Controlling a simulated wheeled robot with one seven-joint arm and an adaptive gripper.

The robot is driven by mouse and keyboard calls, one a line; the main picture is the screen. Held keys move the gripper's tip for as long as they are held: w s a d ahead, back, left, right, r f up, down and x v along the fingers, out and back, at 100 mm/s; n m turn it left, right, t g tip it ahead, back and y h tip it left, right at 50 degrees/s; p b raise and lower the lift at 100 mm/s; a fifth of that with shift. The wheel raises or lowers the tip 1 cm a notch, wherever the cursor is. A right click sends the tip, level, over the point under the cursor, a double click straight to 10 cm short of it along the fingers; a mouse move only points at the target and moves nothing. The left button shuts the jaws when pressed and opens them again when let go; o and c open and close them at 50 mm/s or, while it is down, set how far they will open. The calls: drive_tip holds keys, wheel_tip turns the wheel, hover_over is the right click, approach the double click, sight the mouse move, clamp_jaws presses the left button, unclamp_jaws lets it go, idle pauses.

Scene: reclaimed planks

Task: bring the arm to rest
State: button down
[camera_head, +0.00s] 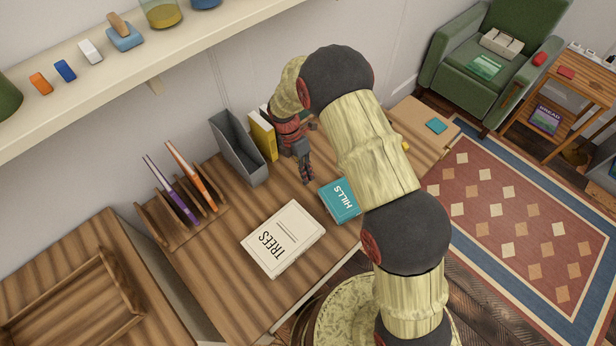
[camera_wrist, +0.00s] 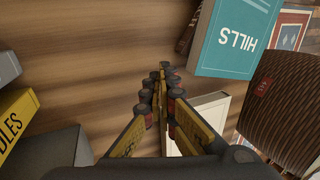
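My gripper (camera_head: 307,176) hangs over the striped wooden desk (camera_head: 215,262), between the grey file holder and the teal book marked HILLS. In the wrist view my gripper (camera_wrist: 163,72) has its fingers together at the tips, with nothing seen between them. My arm is bent, rising from the lower right and reaching over the desk. The HILLS book (camera_head: 340,202) lies flat, partly hidden behind my arm, and also shows in the wrist view (camera_wrist: 236,38). The gripper appears apart from it.
A cream book marked TREES (camera_head: 283,238) lies on the desk. The grey file holder (camera_head: 237,148) and a yellow book (camera_head: 262,135) stand near the wall. A wooden rack (camera_head: 168,228) holds slim upright items. A wall shelf (camera_head: 190,42) bears small objects. Bare desk surrounds TREES.

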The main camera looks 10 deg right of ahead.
idle(0.4)
drive_tip(key=s+d+r+m+t+y, duration=0.1)
drive_tip(key=s+d+r+m+t, duration=0.15)
drive_tip(key=r+m, duration=0.75)
drive_tip(key=s+d+r+m+t+y, duration=0.1)
drive_tip(key=s+d+r+m+t, duration=0.2)
drive_tip(key=r, duration=1.5)
drive_tip(key=s+d+r+m+t, duration=0.1)
drive_tip(key=s+r+m, duration=0.4)
drive_tip(key=s, duration=0.5)
drive_tip(key=s+d+r+m+t, duration=0.2)
drive_tip(key=s+r+m, duration=0.3)
drive_tip(key=s, duration=0.4)
drive_tip(key=shift+s+d+r+m, duration=0.35)
drive_tip(key=shift+d+r+m, duration=0.05)
drive_tip(key=shift+d+m, duration=0.45)
drive_tip(key=shift+t, duration=0.25)
